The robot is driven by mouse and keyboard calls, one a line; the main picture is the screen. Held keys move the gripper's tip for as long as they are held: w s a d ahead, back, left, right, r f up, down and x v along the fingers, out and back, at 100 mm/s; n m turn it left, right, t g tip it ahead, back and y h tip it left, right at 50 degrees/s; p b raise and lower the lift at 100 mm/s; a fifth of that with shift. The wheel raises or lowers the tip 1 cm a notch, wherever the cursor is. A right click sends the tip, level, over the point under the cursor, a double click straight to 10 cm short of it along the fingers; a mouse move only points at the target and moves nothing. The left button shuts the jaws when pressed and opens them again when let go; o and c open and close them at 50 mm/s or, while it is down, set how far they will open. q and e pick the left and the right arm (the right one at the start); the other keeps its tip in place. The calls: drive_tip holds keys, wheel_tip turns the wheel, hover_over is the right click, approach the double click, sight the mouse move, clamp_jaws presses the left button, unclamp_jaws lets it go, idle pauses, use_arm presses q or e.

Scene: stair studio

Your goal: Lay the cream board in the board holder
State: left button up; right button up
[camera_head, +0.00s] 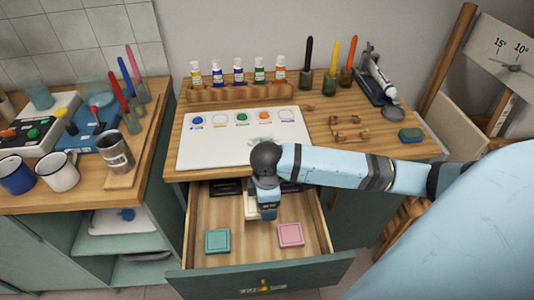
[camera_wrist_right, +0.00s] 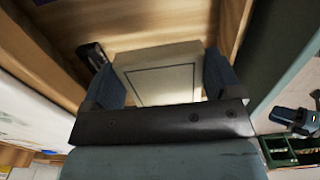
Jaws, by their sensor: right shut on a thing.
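The cream board (camera_wrist_right: 165,78) sits between the two blue fingers of my right gripper (camera_wrist_right: 168,85) in the right wrist view, with a thin dark outline on its face. In the head view the right gripper (camera_head: 265,212) is down in the open drawer, shut on the board, and only a cream edge (camera_head: 250,206) shows beside it. I cannot tell whether the board touches the drawer floor. A low wooden frame on the desktop, seemingly the board holder (camera_head: 349,121), is empty, right of the white palette sheet. My left gripper is in neither view.
The open drawer (camera_head: 205,274) also holds a teal board (camera_head: 217,241), a pink board (camera_head: 290,234) and dark items at its back. On the desk are a white palette sheet (camera_head: 200,152), a paint bottle rack (camera_head: 235,94), brush jars and a green-blue sponge (camera_head: 411,134).

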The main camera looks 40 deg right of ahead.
wheel_tip(320, 180, up, 3)
drive_tip(key=p, duration=0.3)
drive_tip(key=shift+r, duration=0.2)
wheel_tip(320, 180, up, 2)
drive_tip(key=p, duration=0.3)
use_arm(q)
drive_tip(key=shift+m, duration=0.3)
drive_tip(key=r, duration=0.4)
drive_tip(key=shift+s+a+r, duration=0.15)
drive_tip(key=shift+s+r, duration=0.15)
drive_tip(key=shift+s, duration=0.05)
use_arm(e)
drive_tip(key=shift+f, duration=0.1)
